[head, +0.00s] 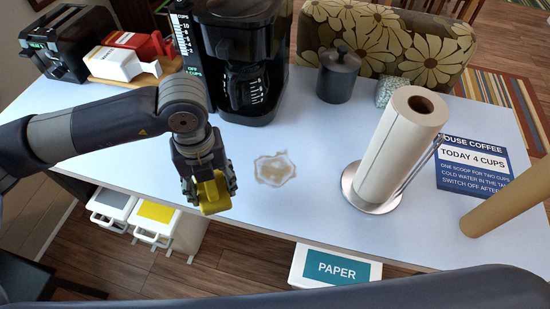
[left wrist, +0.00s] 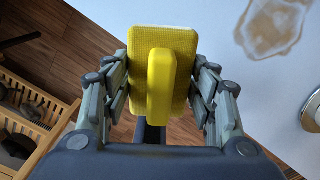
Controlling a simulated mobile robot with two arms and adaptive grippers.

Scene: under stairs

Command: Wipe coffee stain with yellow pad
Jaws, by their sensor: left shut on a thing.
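A brown coffee stain (head: 274,168) with an irregular outline lies on the pale tabletop (head: 310,140), right of my left gripper. It also shows at the upper right of the left wrist view (left wrist: 270,25). My left gripper (head: 205,192) is shut on the yellow pad (head: 214,193) near the table's front edge. In the left wrist view the pad (left wrist: 165,65) has a raised yellow grip between the fingers and a thin whitish layer along its far edge. The pad is apart from the stain. My right gripper is not in view.
A black coffee maker (head: 240,60) stands behind the stain. A paper towel roll (head: 402,145) on a metal stand is to its right, with a blue coffee sign (head: 475,162) and a brown tube (head: 505,203) beyond. A dark canister (head: 338,75) stands behind. Bins, one labelled PAPER (head: 335,268), sit below the front edge.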

